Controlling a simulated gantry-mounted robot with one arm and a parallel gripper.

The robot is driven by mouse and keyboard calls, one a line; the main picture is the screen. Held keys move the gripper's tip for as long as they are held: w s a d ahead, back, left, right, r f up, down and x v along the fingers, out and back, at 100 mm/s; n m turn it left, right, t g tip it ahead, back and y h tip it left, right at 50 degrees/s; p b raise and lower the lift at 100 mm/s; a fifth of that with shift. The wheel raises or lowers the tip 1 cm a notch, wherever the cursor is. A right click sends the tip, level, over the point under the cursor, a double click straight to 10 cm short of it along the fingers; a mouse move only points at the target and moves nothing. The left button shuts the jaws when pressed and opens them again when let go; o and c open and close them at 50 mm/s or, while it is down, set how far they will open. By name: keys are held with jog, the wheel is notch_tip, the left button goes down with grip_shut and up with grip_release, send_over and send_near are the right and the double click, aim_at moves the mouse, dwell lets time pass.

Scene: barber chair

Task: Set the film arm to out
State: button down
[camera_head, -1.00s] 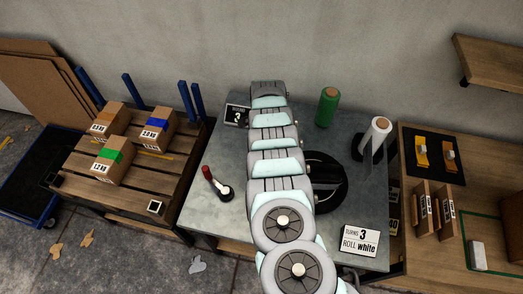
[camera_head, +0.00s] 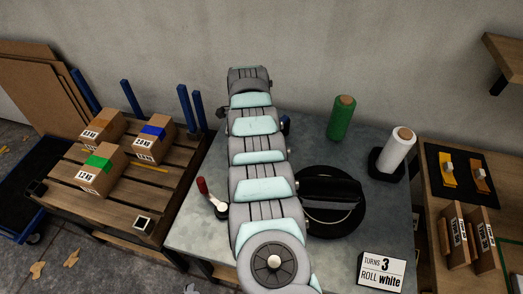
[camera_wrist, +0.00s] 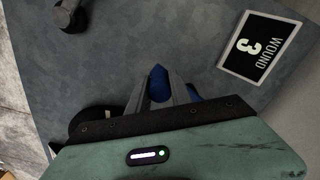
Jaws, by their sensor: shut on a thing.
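In the wrist view my gripper (camera_wrist: 160,95) is shut on a blue handle (camera_wrist: 159,83), which stands between its two grey fingers. I take this handle to be part of the film arm; the rest of it is mostly hidden by my gripper. In the head view a small blue piece (camera_head: 285,123) shows at the right edge of my arm, and my gripper is hidden behind the arm. A black turntable (camera_head: 345,226) lies right of my arm on the grey table (camera_head: 330,262).
A red-handled crank (camera_head: 203,187) stands left of my arm. A green roll (camera_head: 341,118) and a white roll (camera_head: 397,152) stand at the right. The wound counter (camera_wrist: 258,46) reads 3. An order sign (camera_head: 382,271) reads turns 3, roll white. Boxes stand on a pallet (camera_head: 148,175).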

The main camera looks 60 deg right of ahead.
jog(key=shift+f, duration=0.15)
jog(key=c, duration=1.2)
grip_release()
jog(key=shift+w, duration=0.1)
jog(key=shift+o, duration=0.2)
notch_tip(320, 180, up, 11)
jog(key=shift+d+r+p, duration=0.1)
jog(key=shift+p, duration=0.85)
